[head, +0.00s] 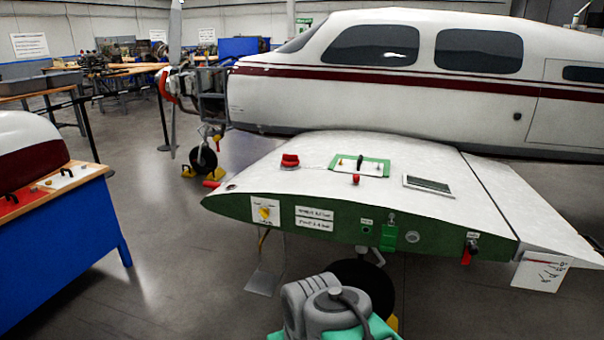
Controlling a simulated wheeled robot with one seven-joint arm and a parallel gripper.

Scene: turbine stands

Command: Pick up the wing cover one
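The white aircraft wing (340,205) reaches toward me, with a green end face (340,228). On its top lies a white plate with a green border and a small black upright handle (360,161); it looks like a wing cover, but I see no label naming it cover one. A red cap (290,160) sits to its left, and a small red knob (356,179) is at its front edge. A dark rectangular panel (428,185) lies to its right. Grey and teal parts of my arm show at bottom centre, in front of the wing. My gripper's fingers are not visible.
A blue bench (65,250) with red and white panels bearing black handles stands at left. The aircraft fuselage (400,95) and propeller (175,70) are behind the wing. Grey floor between bench and wing is clear. A landing wheel (365,283) is under the wing.

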